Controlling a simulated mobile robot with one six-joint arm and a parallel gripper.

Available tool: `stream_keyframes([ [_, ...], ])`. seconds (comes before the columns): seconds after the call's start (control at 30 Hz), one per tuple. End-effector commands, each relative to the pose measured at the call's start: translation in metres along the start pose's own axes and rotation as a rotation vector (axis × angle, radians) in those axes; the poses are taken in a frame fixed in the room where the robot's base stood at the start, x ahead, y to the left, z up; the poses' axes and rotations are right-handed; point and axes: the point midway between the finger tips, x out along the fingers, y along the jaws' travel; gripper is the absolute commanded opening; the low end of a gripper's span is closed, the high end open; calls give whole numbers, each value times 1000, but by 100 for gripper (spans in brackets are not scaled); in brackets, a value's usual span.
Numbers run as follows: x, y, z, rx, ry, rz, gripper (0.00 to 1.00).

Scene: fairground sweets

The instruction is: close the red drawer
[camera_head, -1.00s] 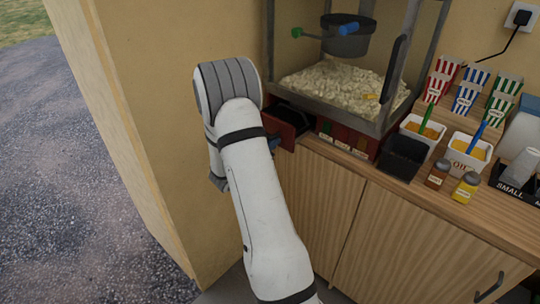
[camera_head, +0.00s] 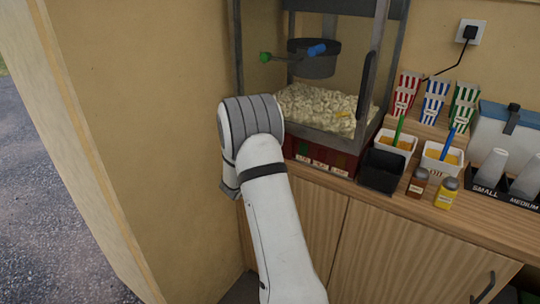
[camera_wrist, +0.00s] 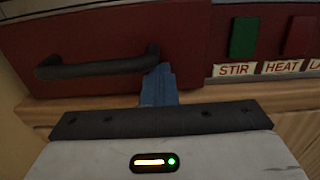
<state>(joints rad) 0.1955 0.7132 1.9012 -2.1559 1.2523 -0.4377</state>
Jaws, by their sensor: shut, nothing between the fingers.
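The red drawer (camera_wrist: 90,35) shows in the wrist view as a dark red front with a dark bar handle (camera_wrist: 98,64). Its front looks about level with the red panel beside it; I cannot tell whether any small gap is left. My gripper (camera_wrist: 160,72) is shut, its blue fingers together and empty. The fingertips are at the lower right of the drawer front, just by the handle's right end. They are at or very near the front; contact is not clear. In the head view my arm hides the drawer and the fingers.
The popcorn machine (camera_head: 324,125) stands above the drawer on the wooden counter. A green button (camera_wrist: 244,36) and labels sit right of the drawer. A black bin (camera_head: 382,170), sauce bottles (camera_head: 417,182) and topping tubs (camera_head: 441,160) stand to the right. A wall is at left.

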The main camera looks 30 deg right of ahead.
Motion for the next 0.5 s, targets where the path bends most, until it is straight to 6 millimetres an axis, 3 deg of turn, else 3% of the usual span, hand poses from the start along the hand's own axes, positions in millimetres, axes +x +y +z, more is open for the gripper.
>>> stream_keyframes([
  [0.27,-1,4,7,8,-13,7,0],
  [0.5,-35,6,5,6,-10,8,0],
])
